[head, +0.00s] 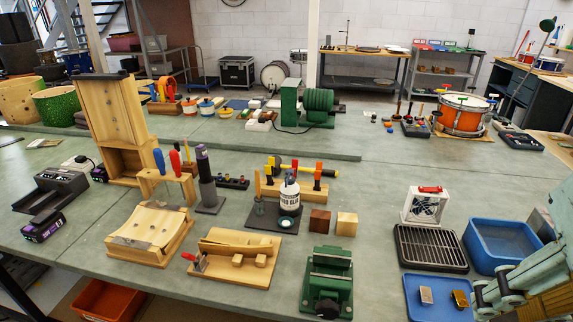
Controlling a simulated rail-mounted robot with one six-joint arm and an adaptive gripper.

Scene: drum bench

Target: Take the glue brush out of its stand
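I cannot make out the glue brush for certain. A white glue bottle (289,194) with a dark top stands on a dark mat (262,221) near the middle of the bench. To the left, a dark upright handle (203,165) with purplish bands rises from a grey stand (209,204); whether this is the brush is too small to tell.
A wooden rack (166,178) with coloured handles stands left of the grey stand. A rack of mallets (290,185) is behind the bottle. Two wooden cubes (346,223) stand to its right, a green vise (328,283) in front.

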